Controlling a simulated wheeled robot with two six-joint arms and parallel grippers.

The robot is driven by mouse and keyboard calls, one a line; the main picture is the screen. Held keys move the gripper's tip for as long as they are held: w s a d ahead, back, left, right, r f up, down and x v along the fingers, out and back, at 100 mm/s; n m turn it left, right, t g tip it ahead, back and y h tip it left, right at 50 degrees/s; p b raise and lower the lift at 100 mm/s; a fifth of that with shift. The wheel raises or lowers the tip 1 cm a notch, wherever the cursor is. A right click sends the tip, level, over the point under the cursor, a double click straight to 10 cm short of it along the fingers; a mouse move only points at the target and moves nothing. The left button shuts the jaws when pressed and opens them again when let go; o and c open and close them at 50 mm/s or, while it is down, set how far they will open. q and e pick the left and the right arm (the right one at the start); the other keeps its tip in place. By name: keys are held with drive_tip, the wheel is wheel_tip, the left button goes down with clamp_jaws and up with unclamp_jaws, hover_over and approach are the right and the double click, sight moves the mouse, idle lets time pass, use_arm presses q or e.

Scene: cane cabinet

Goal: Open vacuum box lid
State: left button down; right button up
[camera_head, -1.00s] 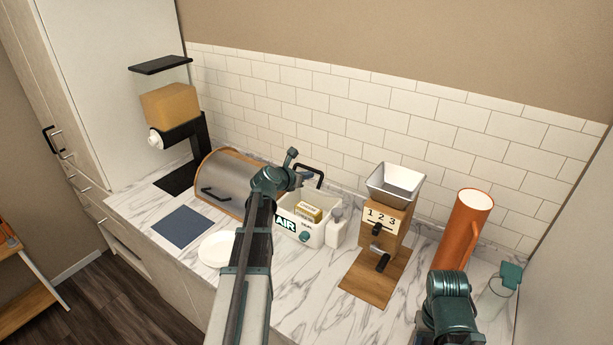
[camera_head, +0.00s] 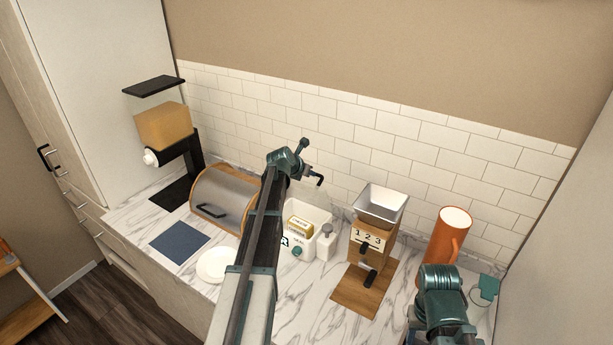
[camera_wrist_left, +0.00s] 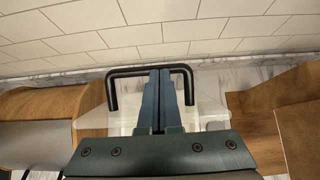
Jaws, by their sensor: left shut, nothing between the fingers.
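The vacuum box (camera_head: 322,219) is a white container with a green label, a teal knob and a yellow packet (camera_head: 299,227) inside, on the counter. Its clear lid appears raised at the back, though its edges are faint. The lid's black handle (camera_head: 318,179) is above the box's rear; it also shows in the left wrist view (camera_wrist_left: 113,96). My left gripper (camera_wrist_left: 160,72) is shut and empty, its fingers overlapping the handle bar there; I cannot tell if they touch. In the head view my left gripper (camera_head: 302,172) is beside the handle. My right gripper is not visible, only arm parts.
A bread bin (camera_head: 226,202), white plate (camera_head: 217,265) and blue mat (camera_head: 180,242) are left. The tiled wall (camera_head: 420,150) is close behind.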

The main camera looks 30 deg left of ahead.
use_arm(q)
drive_tip(key=shift+w+r, duration=0.1)
drive_tip(key=shift+w, duration=0.2)
drive_tip(key=shift+r, duration=0.1)
idle(0.3)
